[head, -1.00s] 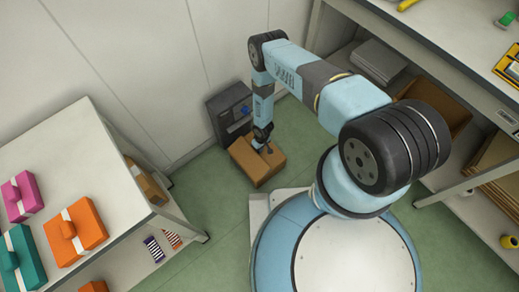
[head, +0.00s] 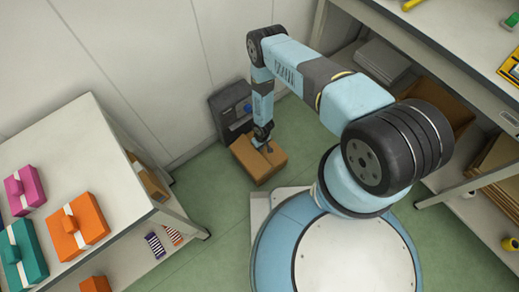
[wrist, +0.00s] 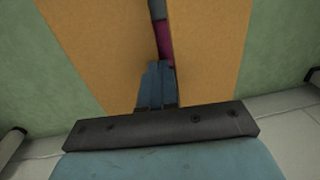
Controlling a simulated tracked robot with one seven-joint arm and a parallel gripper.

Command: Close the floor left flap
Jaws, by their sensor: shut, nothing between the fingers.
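A brown cardboard box (head: 256,166) stands on the green floor near the wall. In the wrist view its left flap (wrist: 95,40) and right flap (wrist: 210,50) lie either side of a narrow gap. Something dark grey and magenta (wrist: 164,38) shows inside through the gap. My gripper (head: 266,146) points down at the top of the box. In the wrist view the fingers of my gripper (wrist: 156,72) are together and empty, at the gap between the flaps. I cannot tell whether they touch a flap or how far each flap is tilted.
A dark grey cabinet-like unit (head: 231,108) stands behind the box against the wall. A white shelf table (head: 100,140) with gift boxes is at left. A workbench (head: 455,50) with shelves is at right. Green floor (head: 215,195) is clear left of the box.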

